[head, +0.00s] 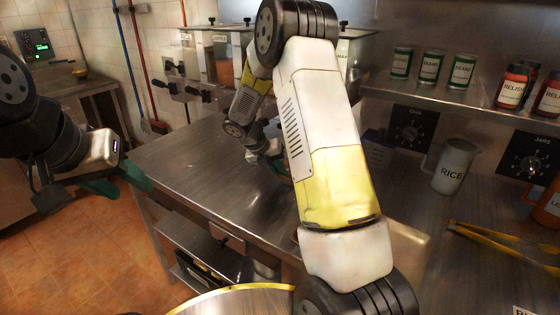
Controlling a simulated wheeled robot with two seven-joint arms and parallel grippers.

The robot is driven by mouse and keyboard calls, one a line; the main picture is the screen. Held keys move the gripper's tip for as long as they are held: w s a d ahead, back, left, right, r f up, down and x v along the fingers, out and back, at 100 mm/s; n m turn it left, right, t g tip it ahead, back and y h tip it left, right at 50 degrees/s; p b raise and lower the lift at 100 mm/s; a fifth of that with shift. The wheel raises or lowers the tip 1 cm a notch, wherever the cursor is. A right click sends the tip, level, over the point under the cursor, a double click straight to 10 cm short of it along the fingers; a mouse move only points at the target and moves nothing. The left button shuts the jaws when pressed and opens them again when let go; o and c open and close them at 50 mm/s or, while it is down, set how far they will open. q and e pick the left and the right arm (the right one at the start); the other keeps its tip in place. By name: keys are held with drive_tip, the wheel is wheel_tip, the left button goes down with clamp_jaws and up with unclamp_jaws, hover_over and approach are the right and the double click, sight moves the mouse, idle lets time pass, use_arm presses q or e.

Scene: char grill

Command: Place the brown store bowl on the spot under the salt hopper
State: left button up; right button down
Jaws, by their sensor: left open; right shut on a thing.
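My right arm crosses the middle of the head view and reaches over the steel counter (205,170). My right gripper (276,160) is far out over the counter, partly behind my forearm. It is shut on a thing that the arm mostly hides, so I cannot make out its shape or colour. I see no bowl that I can surely call the brown store bowl. Clear hoppers (222,62) with dark handles hang on the back wall; I cannot read which one is salt, and the arm covers part of the row. My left gripper (95,188) is open and empty at the left, above the floor.
Green cans (431,67) and red relish jars (512,86) line the shelf (455,97). The counter's left part is clear.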

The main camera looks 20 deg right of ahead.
drive_tip(key=d, duration=0.1)
drive_tip(key=w+d, duration=0.1)
drive_tip(key=d, duration=0.3)
drive_tip(key=shift+w+d, duration=0.15)
drive_tip(key=shift+w, duration=0.1)
drive_tip(key=shift+f, duration=0.15)
drive_tip(key=shift+f, duration=0.1)
drive_tip(key=c, duration=1.6)
unclamp_jaws()
